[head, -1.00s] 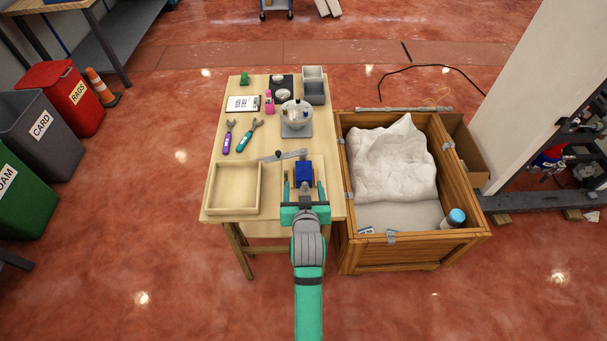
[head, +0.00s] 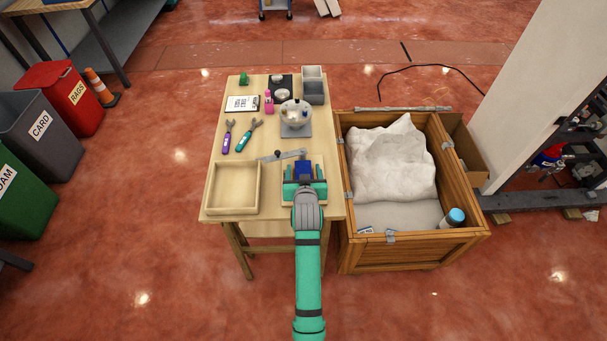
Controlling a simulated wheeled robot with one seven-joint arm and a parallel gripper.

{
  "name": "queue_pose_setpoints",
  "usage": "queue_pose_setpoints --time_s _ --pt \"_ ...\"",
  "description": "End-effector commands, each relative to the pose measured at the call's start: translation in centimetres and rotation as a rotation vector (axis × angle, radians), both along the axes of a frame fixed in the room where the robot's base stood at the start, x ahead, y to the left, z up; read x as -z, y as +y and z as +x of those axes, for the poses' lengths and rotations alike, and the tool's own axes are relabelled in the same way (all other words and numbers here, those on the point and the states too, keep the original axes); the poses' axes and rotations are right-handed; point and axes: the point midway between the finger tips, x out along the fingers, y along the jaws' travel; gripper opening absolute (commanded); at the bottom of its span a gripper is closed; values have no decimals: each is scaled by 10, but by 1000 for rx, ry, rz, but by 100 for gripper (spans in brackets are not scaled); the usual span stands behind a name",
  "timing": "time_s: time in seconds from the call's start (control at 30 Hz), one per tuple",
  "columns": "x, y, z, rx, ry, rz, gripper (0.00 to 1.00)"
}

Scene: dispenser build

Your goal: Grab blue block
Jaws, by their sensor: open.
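The blue block (head: 304,167) sits near the right front of the wooden table, at the pale square board under my gripper. My gripper (head: 304,172) is open, with one teal finger to the left of the block and one to the right. The lower part of the block is hidden behind the gripper body, so I cannot tell whether the fingers touch it. A grey metal bar with a dark knob (head: 282,155) lies just behind the block.
An empty wooden tray (head: 232,211) is left of my gripper. A wooden crate (head: 410,253) with a white sack adjoins the table's right side.

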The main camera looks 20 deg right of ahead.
Motion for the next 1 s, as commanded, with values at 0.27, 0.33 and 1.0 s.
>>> queue_pose_setpoints --time_s 0.27,0.33,1.0 --pt "3 -1 5 0 0 0 66" --pt "3 -1 5 0 0 0 58" --pt "-18 -3 6 2 -7 -3 1"
